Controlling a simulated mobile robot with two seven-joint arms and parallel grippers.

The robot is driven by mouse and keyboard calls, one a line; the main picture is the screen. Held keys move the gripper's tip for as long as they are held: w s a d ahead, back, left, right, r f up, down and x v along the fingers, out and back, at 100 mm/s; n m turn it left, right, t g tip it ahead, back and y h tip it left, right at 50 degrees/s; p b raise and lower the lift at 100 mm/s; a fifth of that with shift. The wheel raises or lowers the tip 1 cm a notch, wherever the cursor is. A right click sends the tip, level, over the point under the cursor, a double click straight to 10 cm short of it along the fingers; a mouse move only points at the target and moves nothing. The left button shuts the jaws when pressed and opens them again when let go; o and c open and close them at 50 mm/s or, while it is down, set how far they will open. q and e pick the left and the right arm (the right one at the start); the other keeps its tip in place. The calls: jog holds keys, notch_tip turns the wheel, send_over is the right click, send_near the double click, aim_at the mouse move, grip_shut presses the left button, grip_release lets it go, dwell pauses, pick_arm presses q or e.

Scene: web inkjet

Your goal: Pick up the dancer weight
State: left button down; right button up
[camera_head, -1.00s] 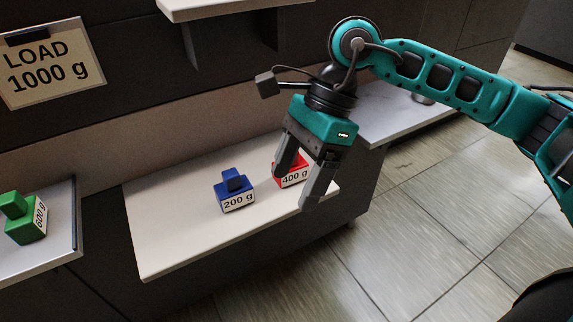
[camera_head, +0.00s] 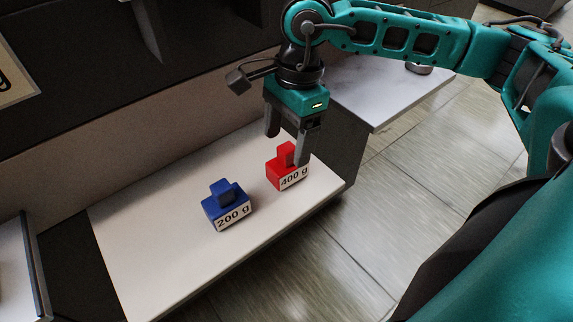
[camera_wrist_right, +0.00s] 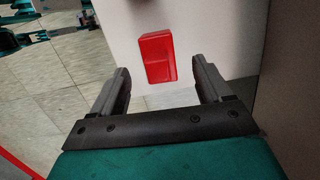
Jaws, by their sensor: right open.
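The red 400 g weight (camera_head: 285,172) stands upright on the white shelf, its label facing front. The blue 200 g weight (camera_head: 226,204) stands to its left on the same shelf. My right gripper (camera_head: 287,149) is open above and just behind the red weight, one finger on the left and one on the right. In the right wrist view the red weight (camera_wrist_right: 157,58) lies ahead of the open fingers, within the gap between them and touching neither. My left gripper is not in view.
The white shelf (camera_head: 150,235) has free room left of the blue weight. A grey wall panel (camera_head: 150,145) rises behind it. A marble-topped counter (camera_head: 375,100) stands to the right. Part of a sign (camera_head: 12,75) shows at the left edge.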

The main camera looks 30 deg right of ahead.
aim_at(286, 162)
jog(key=shift+s+a+f, duration=0.1)
jog(key=shift+a+f, duration=0.05)
jog(key=shift+f, duration=1.35)
jog(key=shift+a+f, duration=0.15)
jog(key=shift+f, duration=1.35)
jog(key=shift+c, duration=0.4)
jog(key=c, duration=1.2)
jog(key=shift+c, duration=0.4)
jog(key=shift+r, duration=0.15)
